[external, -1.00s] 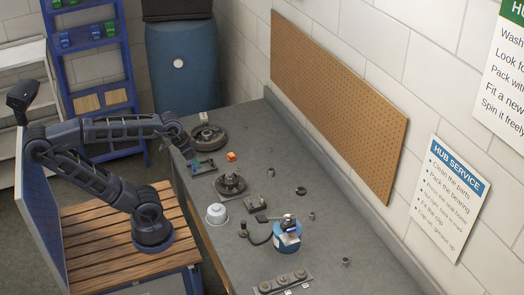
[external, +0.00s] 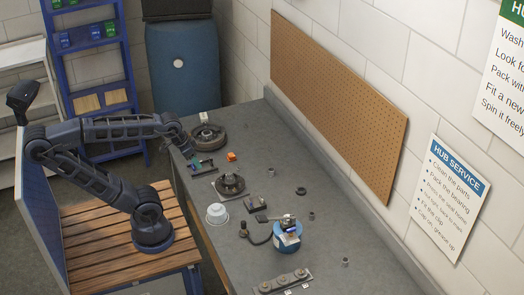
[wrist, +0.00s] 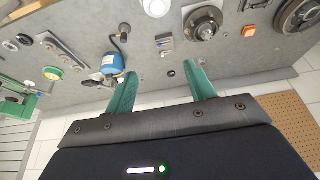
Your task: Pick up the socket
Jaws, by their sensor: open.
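Several small grey metal cylinders stand apart on the bench, and I cannot tell for sure which is the socket. One small cylinder (external: 271,172) stands right of the hub, another (external: 311,215) near the blue tub, and a third (external: 345,262) towards the front right. A small grey piece (wrist: 170,74) shows beyond the gap, too small to identify.
A hub on a plate (external: 229,184), a brake drum (external: 207,138), a white cup (external: 217,214), a blue tub (external: 287,238) and a plate with round parts (external: 283,282) stand on the bench (external: 325,240). A pegboard wall (external: 335,100) bounds it. The bench's right side is mostly clear.

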